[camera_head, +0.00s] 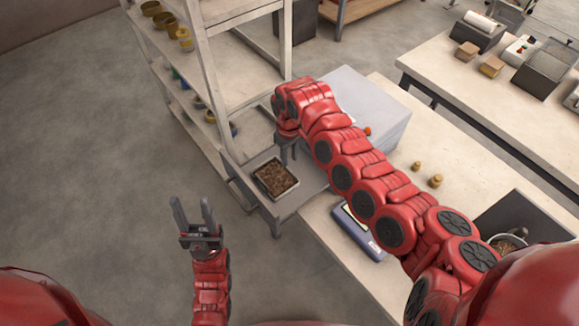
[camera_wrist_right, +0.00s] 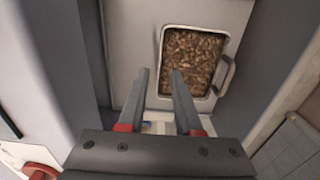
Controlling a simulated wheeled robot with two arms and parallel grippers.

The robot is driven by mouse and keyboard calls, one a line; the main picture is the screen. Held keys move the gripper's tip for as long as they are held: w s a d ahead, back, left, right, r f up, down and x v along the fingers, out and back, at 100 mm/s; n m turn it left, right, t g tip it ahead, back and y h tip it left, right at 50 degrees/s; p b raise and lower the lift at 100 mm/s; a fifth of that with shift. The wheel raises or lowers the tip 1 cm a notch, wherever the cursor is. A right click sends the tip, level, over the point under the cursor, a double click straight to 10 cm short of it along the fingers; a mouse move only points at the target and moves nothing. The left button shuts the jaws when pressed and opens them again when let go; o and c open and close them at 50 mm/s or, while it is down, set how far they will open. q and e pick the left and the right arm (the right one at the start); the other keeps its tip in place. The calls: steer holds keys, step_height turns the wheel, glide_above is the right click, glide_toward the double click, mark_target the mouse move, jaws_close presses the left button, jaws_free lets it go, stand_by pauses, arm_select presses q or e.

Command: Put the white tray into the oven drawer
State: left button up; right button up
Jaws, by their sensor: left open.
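The white tray (camera_head: 286,193), filled with brown pellets, lies flat on the pulled-out oven drawer (camera_head: 312,179). Its pale rim also shows in the right wrist view (camera_wrist_right: 191,28). The oven (camera_head: 370,97) is the pale box behind the drawer, partly hidden by my right arm. My right gripper (camera_head: 287,158) is above the drawer beside the tray. In the right wrist view its fingers (camera_wrist_right: 160,73) are apart, with the tray's left edge between the tips in the picture; contact cannot be told. My left gripper (camera_head: 193,212) is open and empty, away from the tray.
A blue-grey scale (camera_head: 357,232) stands on the bench in front of the oven. Small brass weights (camera_head: 436,181) and a pot (camera_head: 508,244) are further right. The floor at left is clear.

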step_height(320, 180, up, 6)
steer(key=b, duration=0.2)
steer(key=shift+r, duration=0.2)
